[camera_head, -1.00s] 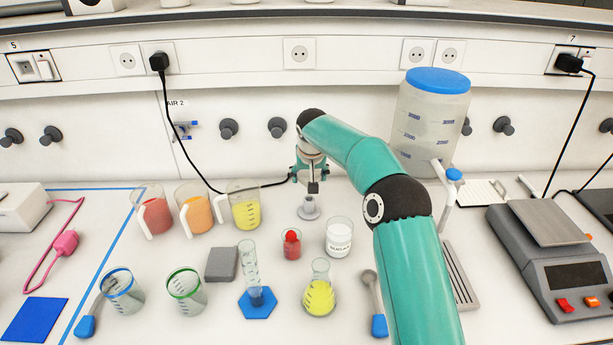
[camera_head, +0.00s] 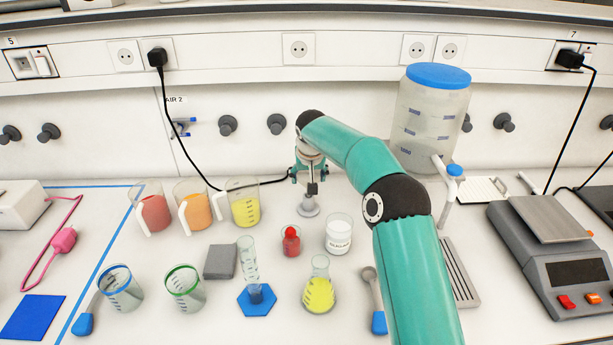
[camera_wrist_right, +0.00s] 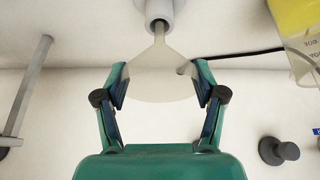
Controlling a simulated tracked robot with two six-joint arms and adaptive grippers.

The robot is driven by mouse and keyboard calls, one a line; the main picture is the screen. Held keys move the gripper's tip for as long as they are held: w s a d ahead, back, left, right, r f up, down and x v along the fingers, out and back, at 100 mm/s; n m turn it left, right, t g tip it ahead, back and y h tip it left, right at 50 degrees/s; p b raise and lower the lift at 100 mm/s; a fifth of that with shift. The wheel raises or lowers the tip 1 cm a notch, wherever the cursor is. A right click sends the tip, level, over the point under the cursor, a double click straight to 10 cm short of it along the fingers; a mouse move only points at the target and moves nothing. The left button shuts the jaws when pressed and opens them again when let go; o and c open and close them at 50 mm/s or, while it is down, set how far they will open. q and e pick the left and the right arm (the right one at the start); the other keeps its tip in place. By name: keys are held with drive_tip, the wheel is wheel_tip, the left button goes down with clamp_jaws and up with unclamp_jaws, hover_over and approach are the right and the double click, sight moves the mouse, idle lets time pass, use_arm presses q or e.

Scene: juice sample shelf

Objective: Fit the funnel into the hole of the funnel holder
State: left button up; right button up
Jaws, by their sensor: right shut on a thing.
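My right gripper (camera_head: 309,173) is at the back middle of the bench and points down; it also shows in the right wrist view (camera_wrist_right: 160,85). Its two fingers are shut on the wide cone of a pale funnel (camera_wrist_right: 160,80). The funnel's narrow stem points at the dark hole of the white round funnel holder (camera_wrist_right: 160,8). The stem's tip is at the hole's mouth; I cannot tell how far in it is. In the head view the small pale base of the holder (camera_head: 309,207) stands below the gripper. My left gripper is not in view.
A yellow-filled beaker (camera_head: 243,205) stands left of the holder. A black cable runs behind.

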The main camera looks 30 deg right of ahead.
drive_tip(key=shift+f+b, duration=0.95)
drive_tip(key=shift+f, duration=0.45)
idle(0.5)
drive_tip(key=o, duration=1.1)
drive_tip(key=shift+r, duration=0.1)
drive_tip(key=v, duration=1.1)
drive_tip(key=shift+s+a+r, duration=0.1)
drive_tip(key=shift+a+r, duration=0.05)
drive_tip(key=shift+r, duration=0.15)
